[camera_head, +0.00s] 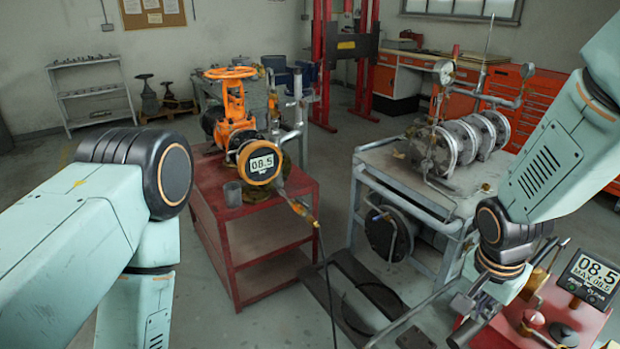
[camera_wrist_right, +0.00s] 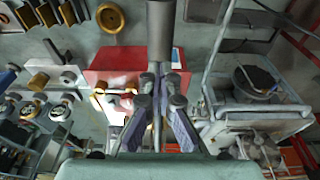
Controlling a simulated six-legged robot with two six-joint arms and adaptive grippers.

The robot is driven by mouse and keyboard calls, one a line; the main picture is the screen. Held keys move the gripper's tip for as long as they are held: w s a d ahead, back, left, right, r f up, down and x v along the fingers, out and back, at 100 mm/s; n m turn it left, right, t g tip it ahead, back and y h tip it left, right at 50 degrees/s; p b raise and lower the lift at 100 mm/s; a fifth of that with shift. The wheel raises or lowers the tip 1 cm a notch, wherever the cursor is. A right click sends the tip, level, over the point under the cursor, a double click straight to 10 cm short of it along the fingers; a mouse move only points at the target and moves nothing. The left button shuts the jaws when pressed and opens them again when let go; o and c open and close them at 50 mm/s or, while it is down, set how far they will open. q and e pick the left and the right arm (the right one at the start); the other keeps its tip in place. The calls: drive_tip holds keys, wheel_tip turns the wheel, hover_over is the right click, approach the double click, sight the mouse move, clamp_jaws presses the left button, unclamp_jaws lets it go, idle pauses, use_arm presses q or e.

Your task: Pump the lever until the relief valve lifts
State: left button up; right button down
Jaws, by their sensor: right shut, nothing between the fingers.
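A long grey bar (camera_head: 408,315), seemingly the pump lever, runs from the lower middle up to my right gripper (camera_head: 468,306) in the head view. The red pump unit (camera_head: 540,312) with a display (camera_head: 590,280) reading 08.5 stands at the lower right, partly cut off. In the right wrist view my right gripper (camera_wrist_right: 158,80) has its fingers together, with a grey cylinder (camera_wrist_right: 160,30) right past the tips; whether they touch I cannot tell. I cannot make out the relief valve for certain. My left gripper is out of view.
The valve stands on a red cart (camera_head: 273,238). A grey metal cart (camera_head: 392,168) carries a flanged cylinder (camera_head: 455,145) with a gauge. A dark hose (camera_head: 323,260) hangs to the floor between the carts. Orange tool cabinets (camera_head: 553,100) stand behind.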

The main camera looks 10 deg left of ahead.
drive_tip(key=b+x, duration=0.1)
drive_tip(key=x, duration=0.1)
drive_tip(key=shift+s+a+f, duration=0.15)
drive_tip(key=shift+s+f, duration=0.05)
drive_tip(key=shift+f, duration=0.1)
drive_tip(key=shift+r, duration=0.35)
drive_tip(key=w+d+p+v, duration=0.1)
drive_tip(key=d+p+v, duration=0.1)
drive_tip(key=p+v, duration=0.8)
wheel_tip(320, 180, up, 2)
drive_tip(key=shift+w+a+r, duration=0.15)
drive_tip(key=shift+a+r, duration=0.05)
drive_tip(key=shift+a, duration=0.05)
